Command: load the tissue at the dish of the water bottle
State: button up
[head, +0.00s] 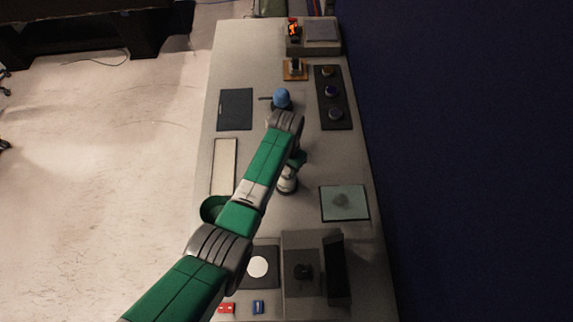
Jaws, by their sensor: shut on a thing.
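My arm reaches from the lower left over the table. Its wrist bends back down near the middle, and my gripper (287,187) seems to be at its end, low over the bare grey top. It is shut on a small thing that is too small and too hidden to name. I cannot make out a tissue for sure. I cannot tell a water bottle for sure either; a blue rounded thing (282,98) stands just beyond the wrist. A pale green plate (357,212) with a grey round thing on it lies right of my gripper.
A dark tray (320,72) with several round things is at the back right, beside an orange plate (286,76). A dark mat (234,110) and a pale panel (224,165) lie left. A grey box (300,245) stands in front. A blue wall borders the right.

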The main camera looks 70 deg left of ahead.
aim_at(287, 168)
jog(key=shift+f+b, duration=0.65)
jog(key=shift+f, duration=0.2)
dwell(0.5)
jog(key=shift+r, duration=0.15)
dwell(0.3)
notch_tip(287, 168, up, 7)
jog(key=p, duration=0.6)
jog(key=shift+p, duration=0.4)
